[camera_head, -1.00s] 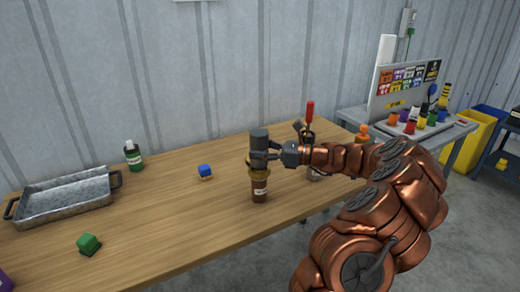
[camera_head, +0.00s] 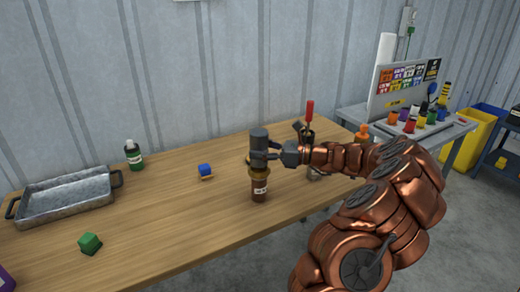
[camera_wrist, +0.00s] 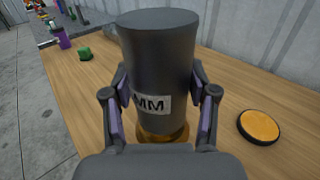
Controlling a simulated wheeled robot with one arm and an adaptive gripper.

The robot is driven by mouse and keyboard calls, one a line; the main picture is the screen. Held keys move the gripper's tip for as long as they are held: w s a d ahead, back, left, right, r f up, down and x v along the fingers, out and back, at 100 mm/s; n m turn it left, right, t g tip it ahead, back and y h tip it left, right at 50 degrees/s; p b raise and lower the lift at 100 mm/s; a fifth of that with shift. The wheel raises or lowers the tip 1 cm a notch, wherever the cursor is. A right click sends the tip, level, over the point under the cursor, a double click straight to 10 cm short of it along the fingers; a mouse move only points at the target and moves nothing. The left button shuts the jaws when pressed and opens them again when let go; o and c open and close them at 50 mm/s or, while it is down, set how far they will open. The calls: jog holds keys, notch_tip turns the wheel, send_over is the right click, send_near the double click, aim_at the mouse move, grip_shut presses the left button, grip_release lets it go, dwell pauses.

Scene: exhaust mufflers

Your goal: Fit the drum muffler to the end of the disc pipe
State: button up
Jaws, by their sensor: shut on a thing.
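The drum muffler (camera_head: 259,138) is a dark grey upright cylinder. My gripper (camera_head: 268,156) is shut on it from the right; in the wrist view the fingers (camera_wrist: 160,108) clasp its two sides, beside a white label with black letters. Directly below it in the head view is a brown upright piece (camera_head: 259,190) with a white label and a gold collar (camera_head: 259,173). A gold rim (camera_wrist: 160,135) shows under the muffler in the wrist view. I cannot tell whether muffler and collar touch. A black-rimmed yellow disc (camera_wrist: 259,126) is to its right there. I cannot identify the disc pipe surely.
A red-handled tool (camera_head: 309,112) stands behind my gripper. The table's middle left is mostly clear.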

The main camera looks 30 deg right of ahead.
jog(key=shift+f, duration=0.85)
dwell(0.8)
jog(key=o, duration=1.2)
jog(key=shift+o, duration=0.2)
jog(key=v, duration=1.2)
jog(key=shift+s+d, duration=0.1)
